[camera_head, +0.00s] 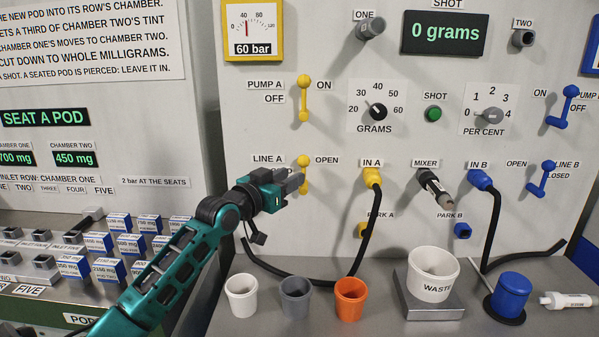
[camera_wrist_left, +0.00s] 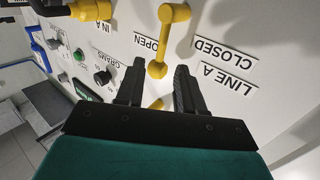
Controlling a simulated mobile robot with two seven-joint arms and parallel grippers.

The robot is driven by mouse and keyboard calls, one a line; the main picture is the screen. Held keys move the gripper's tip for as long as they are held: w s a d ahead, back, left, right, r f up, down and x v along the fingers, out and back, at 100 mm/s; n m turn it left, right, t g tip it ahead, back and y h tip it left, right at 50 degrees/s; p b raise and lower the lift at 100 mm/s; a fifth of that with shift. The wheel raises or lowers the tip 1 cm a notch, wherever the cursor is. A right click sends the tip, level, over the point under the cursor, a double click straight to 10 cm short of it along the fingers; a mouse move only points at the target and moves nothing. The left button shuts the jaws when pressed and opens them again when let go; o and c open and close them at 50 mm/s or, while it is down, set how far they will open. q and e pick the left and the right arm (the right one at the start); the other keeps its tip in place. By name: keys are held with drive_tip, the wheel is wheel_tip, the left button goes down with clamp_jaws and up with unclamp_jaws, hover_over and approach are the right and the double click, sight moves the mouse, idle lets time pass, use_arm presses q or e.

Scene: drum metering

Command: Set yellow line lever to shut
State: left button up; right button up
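The yellow line A lever (camera_head: 303,161) is on the panel between the LINE A label (camera_head: 267,161) and the OPEN label (camera_head: 327,160). Its two round ends sit nearly one above the other. My left gripper (camera_head: 297,181) is at the lever's left side, partly hiding its middle. In the left wrist view, the lever (camera_wrist_left: 166,42) shows upside down, near the OPEN (camera_wrist_left: 146,45) and CLOSED (camera_wrist_left: 224,50) labels. The open fingers (camera_wrist_left: 160,72) have one round lever end between their tips in the picture. I cannot tell whether they touch. My right gripper is not in view.
The yellow pump A lever (camera_head: 304,97) is just above. The yellow IN A plug (camera_head: 372,177) and its black hose are to the right. White (camera_head: 241,295), grey (camera_head: 295,297) and orange (camera_head: 350,298) cups stand below. Pod boxes (camera_head: 98,243) stand left.

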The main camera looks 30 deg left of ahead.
use_arm(q)
drive_tip(key=shift+w+d, duration=0.1)
drive_tip(key=shift+w, duration=2.25)
